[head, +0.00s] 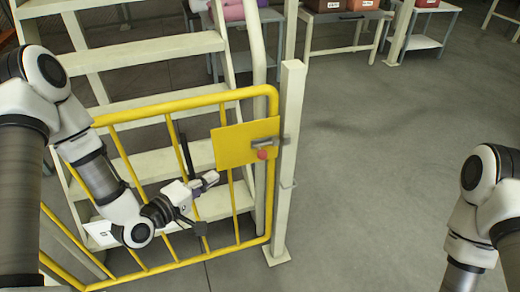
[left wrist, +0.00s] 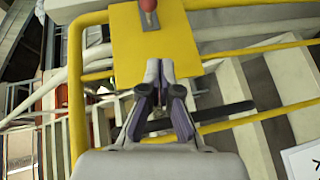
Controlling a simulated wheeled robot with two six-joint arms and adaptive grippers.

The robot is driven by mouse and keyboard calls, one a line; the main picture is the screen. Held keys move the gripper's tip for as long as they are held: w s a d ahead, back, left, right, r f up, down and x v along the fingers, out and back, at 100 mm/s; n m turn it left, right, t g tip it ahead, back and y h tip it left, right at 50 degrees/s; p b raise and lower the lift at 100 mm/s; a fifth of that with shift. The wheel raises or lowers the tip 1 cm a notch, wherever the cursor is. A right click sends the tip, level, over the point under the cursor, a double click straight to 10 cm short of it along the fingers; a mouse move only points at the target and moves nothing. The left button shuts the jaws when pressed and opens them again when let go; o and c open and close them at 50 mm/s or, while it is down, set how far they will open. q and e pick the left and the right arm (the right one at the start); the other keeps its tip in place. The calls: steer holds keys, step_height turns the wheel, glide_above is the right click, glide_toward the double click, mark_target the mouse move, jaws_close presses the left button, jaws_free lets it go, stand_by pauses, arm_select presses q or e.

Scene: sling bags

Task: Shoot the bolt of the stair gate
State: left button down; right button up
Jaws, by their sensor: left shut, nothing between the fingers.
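The yellow stair gate (head: 172,105) stands across the foot of the stairs, its free end beside the pale post (head: 288,190). A yellow plate (head: 230,147) on the gate carries the grey bolt (head: 265,142) with a red knob (head: 262,154). The bolt points toward the post; I cannot tell whether its end is in the post's keeper. My left gripper (head: 213,179) is shut and empty, left of and below the knob. In the left wrist view its fingertips (left wrist: 160,68) overlap the plate (left wrist: 128,42), with the knob (left wrist: 147,4) at the top edge. My right gripper is out of view.
Pale stair treads (head: 150,54) rise behind the gate. Tables (head: 338,38) with labelled bins (head: 362,4) stand at the back. The grey floor (head: 390,150) right of the post is clear.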

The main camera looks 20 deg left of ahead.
mark_target(259, 155)
arm_select(q)
steer(key=w+d, duration=0.6)
steer(key=w, duration=0.4)
steer(key=shift+w+d+f, duration=0.15)
steer(key=shift+d+f, duration=0.1)
steer(key=shift+d, duration=0.15)
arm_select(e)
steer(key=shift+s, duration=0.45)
arm_select(q)
steer(key=w+d, duration=0.1)
steer(key=d, duration=0.2)
steer(key=shift+w, duration=0.4)
steer(key=shift+a, duration=0.15)
steer(key=shift+r, duration=0.1)
